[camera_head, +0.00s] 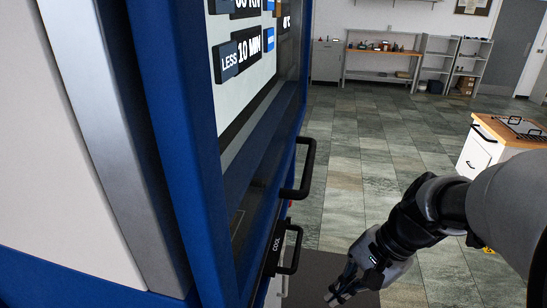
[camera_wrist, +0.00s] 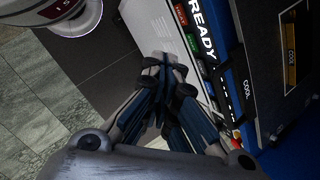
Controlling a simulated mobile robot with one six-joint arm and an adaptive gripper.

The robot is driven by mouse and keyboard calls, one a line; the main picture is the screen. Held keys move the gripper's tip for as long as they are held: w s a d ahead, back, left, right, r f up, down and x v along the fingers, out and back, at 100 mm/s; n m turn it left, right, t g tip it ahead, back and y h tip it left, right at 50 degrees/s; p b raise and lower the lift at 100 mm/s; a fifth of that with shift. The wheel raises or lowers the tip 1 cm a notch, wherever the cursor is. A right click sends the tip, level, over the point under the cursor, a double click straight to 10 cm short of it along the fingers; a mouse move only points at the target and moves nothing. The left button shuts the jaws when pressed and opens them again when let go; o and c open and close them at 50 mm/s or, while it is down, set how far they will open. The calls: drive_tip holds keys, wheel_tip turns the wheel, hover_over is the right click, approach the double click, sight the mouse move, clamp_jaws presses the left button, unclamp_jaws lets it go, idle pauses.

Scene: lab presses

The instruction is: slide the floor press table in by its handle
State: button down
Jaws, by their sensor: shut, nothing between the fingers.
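The floor press (camera_head: 170,150) is a tall blue and white cabinet filling the left of the head view. A black bar handle (camera_head: 305,170) stands out from its front. Below it, a second black handle (camera_head: 293,250) sits on a dark front labelled COOL. I cannot tell for sure which handle belongs to the press table. My gripper (camera_head: 338,296) is low, to the right of the lower handle and apart from it. In the wrist view its fingers (camera_wrist: 165,68) are together and empty, beside a pale panel reading READY (camera_wrist: 195,35). The handles are not clear there.
A wooden-topped white cabinet (camera_head: 480,150) with a tray on top stands at right. Shelves (camera_head: 436,60) and a workbench (camera_head: 382,65) line the back wall. The tiled floor (camera_head: 350,165) between is clear. A dark mat (camera_head: 325,275) lies beneath my gripper.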

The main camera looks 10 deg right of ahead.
sight(297, 260)
drive_tip(key=w+d+m+t+y+p, duration=0.2)
drive_tip(key=w+d+m+y+p, duration=0.2)
drive_tip(key=w+d+m+p, duration=0.45)
drive_tip(key=w+a+f+m, duration=0.2)
drive_tip(key=a+f, duration=0.4)
drive_tip(key=a, duration=0.4)
drive_tip(key=shift+w+a+f+b, duration=0.2)
drive_tip(key=shift+a+b, duration=0.1)
drive_tip(key=shift+b, duration=0.1)
drive_tip(key=a, duration=0.1)
drive_tip(key=w+a, duration=0.1)
drive_tip(key=a, duration=0.1)
drive_tip(key=a+b, duration=0.1)
drive_tip(key=a, duration=0.1)
drive_tip(key=shift+w+a, duration=0.1)
drive_tip(key=shift+w, duration=0.15)
drive_tip(key=shift+d+r+y, duration=0.1)
drive_tip(key=shift+d+y, duration=0.15)
drive_tip(key=shift+y, duration=0.15)
